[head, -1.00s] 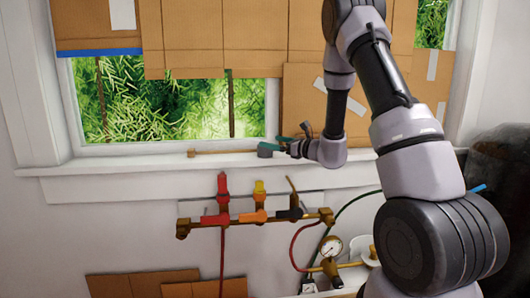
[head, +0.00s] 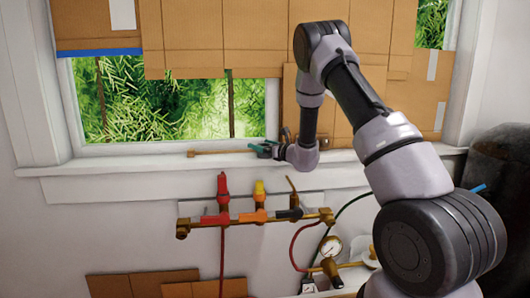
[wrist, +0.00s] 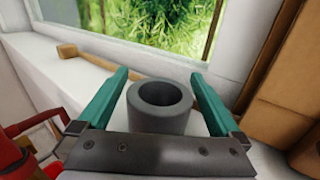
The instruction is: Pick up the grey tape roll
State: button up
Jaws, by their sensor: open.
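The grey tape roll (wrist: 158,121) stands upright on the white windowsill, its round hole facing up in the wrist view. My gripper (wrist: 160,79) is open, with one teal finger on each side of the roll. Small gaps show between the fingers and the roll, and the dark palm bar hides part of the roll's near base. In the head view my gripper (head: 268,148) is at the sill, pointing left, and the roll is small and mostly covered there.
A wooden mallet (wrist: 85,54) lies on the sill behind and left of the roll; its head (head: 191,153) is to the left in the head view. Cardboard (wrist: 270,60) covers the window's right side. Red and orange valves on a brass manifold (head: 255,216) are below the sill.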

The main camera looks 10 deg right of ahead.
jog(key=shift+w+a, duration=0.2)
jog(key=shift+w, duration=0.2)
